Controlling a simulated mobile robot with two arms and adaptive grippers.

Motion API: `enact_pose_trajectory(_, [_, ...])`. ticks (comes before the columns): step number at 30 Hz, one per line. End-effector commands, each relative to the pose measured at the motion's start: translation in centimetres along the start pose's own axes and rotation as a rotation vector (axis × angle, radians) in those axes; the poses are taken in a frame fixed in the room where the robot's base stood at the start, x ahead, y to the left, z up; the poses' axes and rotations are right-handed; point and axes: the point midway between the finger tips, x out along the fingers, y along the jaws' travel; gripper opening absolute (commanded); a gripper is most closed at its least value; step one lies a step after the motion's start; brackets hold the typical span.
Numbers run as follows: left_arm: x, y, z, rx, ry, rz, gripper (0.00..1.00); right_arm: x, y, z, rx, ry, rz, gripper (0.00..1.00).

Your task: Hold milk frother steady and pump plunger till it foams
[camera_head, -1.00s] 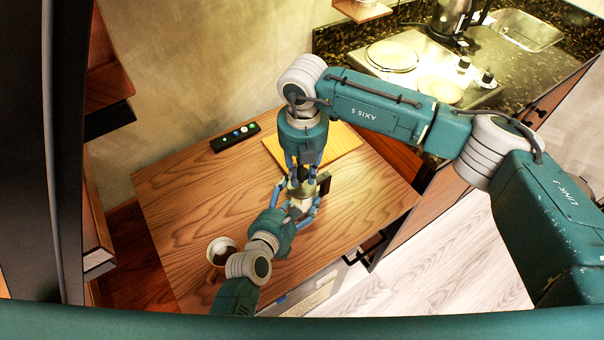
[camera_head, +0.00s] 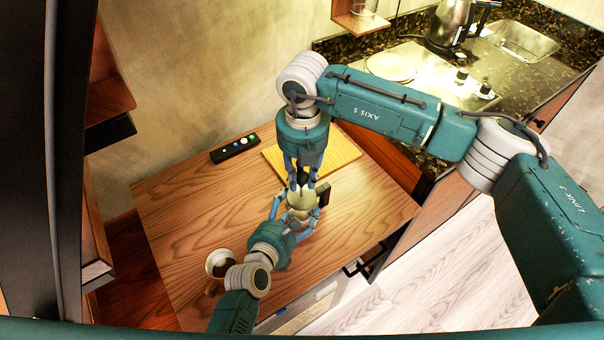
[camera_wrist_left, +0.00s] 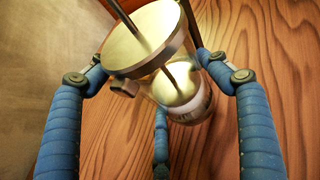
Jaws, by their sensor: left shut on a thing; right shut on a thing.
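The milk frother (camera_head: 303,198) stands on the wooden table, with a pale metal lid and a dark handle at its right side. In the left wrist view the frother (camera_wrist_left: 190,100) has a clear body, and a thin plunger rod (camera_wrist_left: 126,20) rises from its lid with a pale round part below. My left gripper (camera_head: 293,219) is shut around the frother's body, with blue fingers (camera_wrist_left: 158,85) on both sides. My right gripper (camera_head: 302,180) is above the lid, pointing down, shut on the dark plunger knob. Foam cannot be made out.
A yellow board (camera_head: 343,150) and a black strip with buttons (camera_head: 234,148) lie at the back. A counter with a stove (camera_head: 420,68) and kettle (camera_head: 448,24) is beyond.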

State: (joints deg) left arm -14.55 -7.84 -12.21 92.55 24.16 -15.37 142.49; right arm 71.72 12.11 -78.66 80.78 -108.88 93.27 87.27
Motion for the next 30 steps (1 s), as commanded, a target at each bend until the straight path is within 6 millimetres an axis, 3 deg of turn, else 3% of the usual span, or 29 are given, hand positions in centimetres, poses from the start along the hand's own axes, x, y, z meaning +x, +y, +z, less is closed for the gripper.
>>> enact_pose_trajectory(18, [-0.1,0.0,-0.5,0.003,0.008,-0.001,0.33,4.5,-0.1,0.0,0.001,0.001,-0.003,0.0])
enact_pose_trajectory(30, [-0.1,0.0,-0.5,0.004,0.008,-0.002,0.33,4.7,-0.1,0.0,0.001,0.0,-0.004,0.0])
